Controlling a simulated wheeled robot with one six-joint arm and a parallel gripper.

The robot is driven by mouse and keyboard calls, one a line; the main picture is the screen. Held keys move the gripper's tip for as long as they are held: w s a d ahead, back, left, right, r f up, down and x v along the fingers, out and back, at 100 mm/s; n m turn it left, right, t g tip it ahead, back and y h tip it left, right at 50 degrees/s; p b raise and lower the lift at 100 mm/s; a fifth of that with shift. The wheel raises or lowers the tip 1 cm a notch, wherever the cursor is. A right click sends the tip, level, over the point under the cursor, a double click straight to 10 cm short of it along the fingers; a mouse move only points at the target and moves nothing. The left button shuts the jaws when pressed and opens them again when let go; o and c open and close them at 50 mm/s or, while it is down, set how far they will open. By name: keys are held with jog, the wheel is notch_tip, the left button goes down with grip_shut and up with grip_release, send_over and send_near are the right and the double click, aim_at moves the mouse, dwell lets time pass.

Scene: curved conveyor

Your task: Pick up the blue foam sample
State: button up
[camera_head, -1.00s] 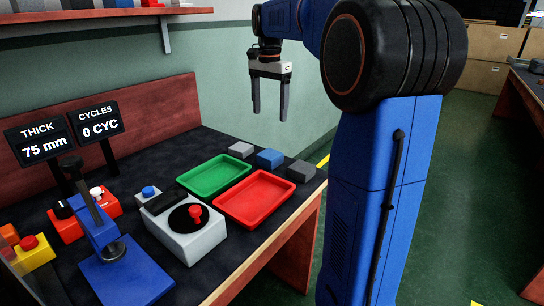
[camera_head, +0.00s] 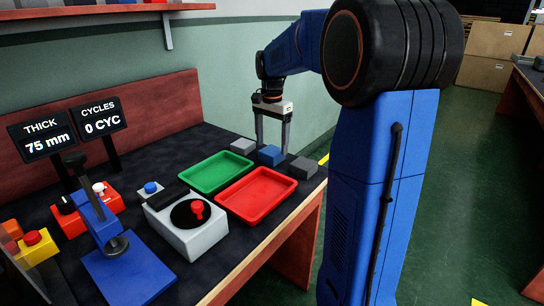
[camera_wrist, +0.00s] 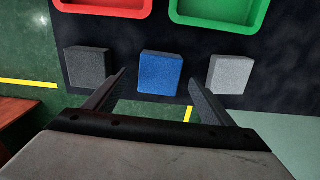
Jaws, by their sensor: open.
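The blue foam sample (camera_head: 270,155) is a small block on the dark bench top, between a light grey block and a dark grey block. In the wrist view the blue sample (camera_wrist: 160,72) lies ahead of my open fingers, roughly midway between their lines. My gripper (camera_head: 272,148) points down over the blue sample in the head view, its fingers on either side of it in the picture. The gripper (camera_wrist: 158,85) is open and empty. I cannot tell the exact height of the fingertips above the bench.
The light grey block (camera_head: 243,146) and dark grey block (camera_head: 302,168) flank the sample with narrow gaps. A green tray (camera_head: 216,190) and red tray (camera_head: 257,215) stand in front. A grey device with a red knob (camera_head: 199,232) and a blue press (camera_head: 130,275) are nearer. The bench edge is close.

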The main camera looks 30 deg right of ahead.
aim_at(272, 150)
jog(key=shift+f, duration=1.95)
jog(key=shift+c, duration=0.4)
jog(key=c, duration=1.1)
jog(key=shift+o, duration=0.2)
notch_tip(272, 150, up, 10)
jog(key=shift+r, duration=0.1)
